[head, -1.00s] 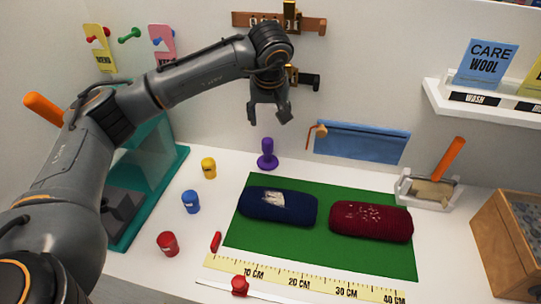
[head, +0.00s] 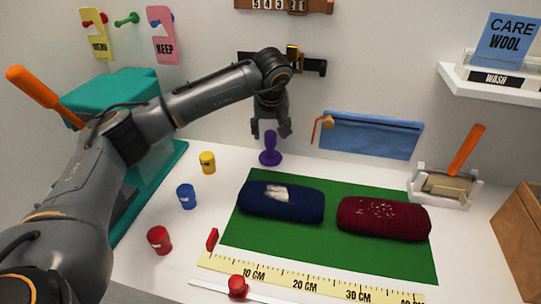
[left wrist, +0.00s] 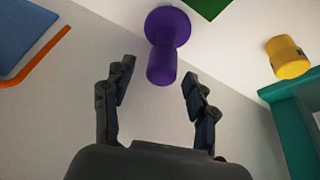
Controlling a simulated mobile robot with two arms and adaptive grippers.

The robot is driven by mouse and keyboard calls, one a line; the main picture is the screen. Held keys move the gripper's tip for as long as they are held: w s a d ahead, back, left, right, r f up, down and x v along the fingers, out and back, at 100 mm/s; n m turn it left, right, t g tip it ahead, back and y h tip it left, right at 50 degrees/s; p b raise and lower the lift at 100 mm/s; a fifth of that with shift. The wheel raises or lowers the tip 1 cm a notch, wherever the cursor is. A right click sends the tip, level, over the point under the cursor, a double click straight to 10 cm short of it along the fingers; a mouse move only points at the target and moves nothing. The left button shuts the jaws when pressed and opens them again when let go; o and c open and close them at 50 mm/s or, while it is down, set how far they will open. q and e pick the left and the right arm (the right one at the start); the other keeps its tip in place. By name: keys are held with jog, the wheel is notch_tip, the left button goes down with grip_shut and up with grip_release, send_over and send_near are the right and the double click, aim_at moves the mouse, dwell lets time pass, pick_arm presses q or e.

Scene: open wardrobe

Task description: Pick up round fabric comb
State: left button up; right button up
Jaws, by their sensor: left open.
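The purple piece with an upright handle and round base, which I take for the round fabric comb (head: 270,150), stands on the white table near the back wall. My left gripper (head: 271,132) is open and points down just above the top of its handle. In the left wrist view the comb (left wrist: 166,45) shows with its handle end between the two spread fingertips of my left gripper (left wrist: 159,72). Nothing is held, and I see no finger touching the handle. My right gripper is not in view.
A green mat (head: 300,235) bears a navy knit roll (head: 281,202) and a dark red one (head: 383,218). Yellow (head: 207,163), blue (head: 186,197) and red (head: 159,240) pots stand to the left. A blue cloth (head: 368,135) hangs behind. A tray (head: 440,190) stands to the right.

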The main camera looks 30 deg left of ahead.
pick_arm(q)
jog(key=shift+s+r, duration=0.1)
jog(key=shift+r, duration=0.1)
jog(key=c, duration=0.3)
grip_shut()
jog(key=shift+r+p, duration=0.5)
jog(key=shift+p, duration=0.05)
notch_tip(320, 180, up, 2)
jog(key=shift+r+p, duration=0.2)
jog(key=shift+p, duration=0.85)
jog(key=s+d+r+p, duration=0.5)
jog(key=s+d+r, duration=0.2)
jog(key=s+r, duration=0.2)
jog(key=s, duration=0.2)
jog(key=shift+s+d+r, duration=0.3)
jog(key=shift+s+d, duration=0.05)
jog(key=shift+d, duration=0.05)
